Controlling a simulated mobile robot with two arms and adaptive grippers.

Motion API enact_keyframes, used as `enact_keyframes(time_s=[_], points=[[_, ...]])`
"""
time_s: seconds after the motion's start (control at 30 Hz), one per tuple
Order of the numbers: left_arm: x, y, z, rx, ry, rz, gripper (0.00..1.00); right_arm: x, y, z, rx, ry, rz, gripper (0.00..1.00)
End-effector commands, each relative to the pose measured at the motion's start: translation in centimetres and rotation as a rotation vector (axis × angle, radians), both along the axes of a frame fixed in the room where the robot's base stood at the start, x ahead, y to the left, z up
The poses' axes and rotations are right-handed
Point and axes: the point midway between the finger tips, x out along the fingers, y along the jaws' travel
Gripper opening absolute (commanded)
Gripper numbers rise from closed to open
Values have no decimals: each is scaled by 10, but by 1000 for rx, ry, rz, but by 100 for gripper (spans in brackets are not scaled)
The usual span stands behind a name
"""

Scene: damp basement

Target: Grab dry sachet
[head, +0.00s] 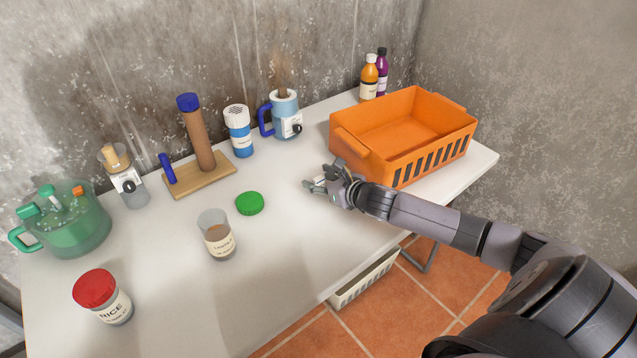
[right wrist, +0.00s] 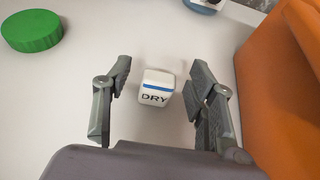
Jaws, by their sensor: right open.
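The dry sachet (right wrist: 157,93) is small and white with a blue stripe and the word DRY. In the right wrist view it lies on the white table between the two spread fingers of my right gripper (right wrist: 160,95), with a gap on each side. In the head view my right gripper (head: 318,186) is low over the table, just left of the orange crate, and mostly hides the sachet. My right gripper is open and empty. My left gripper is in neither view.
The orange crate (head: 388,166) stands close to the right of my gripper. A green lid (head: 249,203) and an open jar (head: 217,240) are to the left. A blue-handled device (head: 285,115) and bottles (head: 369,78) stand at the back. The table (head: 300,245) is clear in front.

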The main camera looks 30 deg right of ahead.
Motion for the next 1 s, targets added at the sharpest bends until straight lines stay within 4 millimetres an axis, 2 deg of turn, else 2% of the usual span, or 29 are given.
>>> enact_keyframes(time_s=[0.13,0.37,1.0], points=[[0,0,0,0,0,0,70,11,2,-6,0,2,0,52],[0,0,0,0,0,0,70,12,2,-7,-1,2,1,52],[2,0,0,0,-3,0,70,12,2,-6,-1,2,1,12]])
